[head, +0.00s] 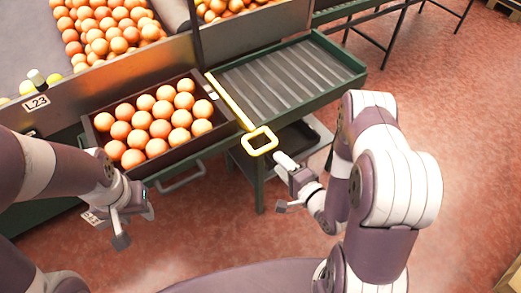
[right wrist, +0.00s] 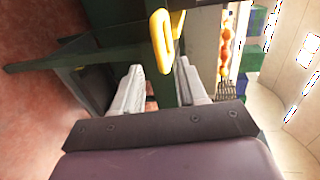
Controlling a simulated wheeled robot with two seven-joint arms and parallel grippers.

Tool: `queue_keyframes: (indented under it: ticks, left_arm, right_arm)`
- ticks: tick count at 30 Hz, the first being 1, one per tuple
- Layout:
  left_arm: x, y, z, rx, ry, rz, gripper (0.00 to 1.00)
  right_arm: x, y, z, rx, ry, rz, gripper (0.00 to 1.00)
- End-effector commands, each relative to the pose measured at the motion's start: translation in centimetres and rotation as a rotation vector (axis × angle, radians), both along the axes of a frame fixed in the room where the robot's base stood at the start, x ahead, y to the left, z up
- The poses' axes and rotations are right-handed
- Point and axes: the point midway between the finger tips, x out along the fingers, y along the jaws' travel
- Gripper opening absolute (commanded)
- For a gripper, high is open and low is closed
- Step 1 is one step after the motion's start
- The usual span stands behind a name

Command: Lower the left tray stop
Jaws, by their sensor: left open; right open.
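The yellow tray stop (head: 232,103) is a thin bar along the left edge of the green ribbed rack (head: 318,45). It ends in a square yellow loop handle (head: 259,141) at the front. The handle also shows in the right wrist view (right wrist: 162,42), at the top centre. My right gripper (head: 284,183) is open and empty, in front of and below the handle. In the right wrist view its two fingers stand apart, with the handle beyond the gap between them. My left gripper (head: 132,222) hangs empty and open in front of the crate, at the lower left.
A dark crate (head: 228,128) full of oranges stands left of the stop. Behind it a metal wall (head: 150,68) separates bins of more oranges. A grey handle (head: 181,178) juts out below the crate. The ribbed rack is empty. Red floor is free at the right.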

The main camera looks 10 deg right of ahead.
Motion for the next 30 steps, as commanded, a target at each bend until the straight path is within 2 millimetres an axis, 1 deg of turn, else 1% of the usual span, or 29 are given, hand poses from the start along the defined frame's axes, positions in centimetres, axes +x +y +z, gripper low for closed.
queue_keyframes:
  ticks: [1, 3, 6, 9, 12, 15, 23, 24, 27, 30]
  left_arm:
    - [0.0, 0.0, -0.4, 0.000, 0.000, 0.000, 0.43]
    - [0.0, 0.0, -0.7, 0.000, 0.000, 0.000, 0.43]
    - [0.0, 0.0, -1.0, 0.000, 0.000, 0.000, 0.43]
    - [0.0, 0.0, -1.2, 0.000, 0.000, 0.000, 0.43]
    - [0.0, 0.0, -1.3, 0.000, 0.000, 0.000, 0.43]
    - [0.0, 0.0, -1.4, 0.000, 0.000, 0.000, 0.43]
    - [0.0, 0.0, -1.3, 0.000, 0.000, 0.000, 0.43]
    - [0.0, 0.0, -1.3, 0.000, 0.000, 0.000, 0.43]
    - [0.0, 0.0, -1.3, 0.000, 0.000, 0.000, 0.43]
    - [0.0, 0.0, -1.4, 0.000, 0.000, 0.000, 0.43]
  right_arm:
    - [1.2, 0.7, -0.4, -0.001, -0.004, 0.009, 0.42]
    - [2.9, 1.2, -0.8, -0.002, -0.003, 0.007, 0.42]
    - [4.9, 1.9, -1.3, -0.002, -0.001, 0.005, 0.42]
    - [6.5, 2.4, -1.5, -0.001, -0.001, 0.002, 0.42]
    - [7.4, 2.8, -1.7, -0.003, 0.001, 0.002, 0.42]
    - [7.9, 2.9, -1.8, -0.003, 0.001, 0.000, 0.42]
    - [8.0, 2.9, -1.8, -0.003, 0.002, -0.001, 0.42]
    - [8.0, 2.9, -1.8, -0.003, 0.002, -0.001, 0.29]
    - [8.0, 2.9, -1.8, -0.003, 0.002, -0.001, 0.00]
    - [8.0, 2.9, -1.8, -0.003, 0.002, -0.001, 0.00]
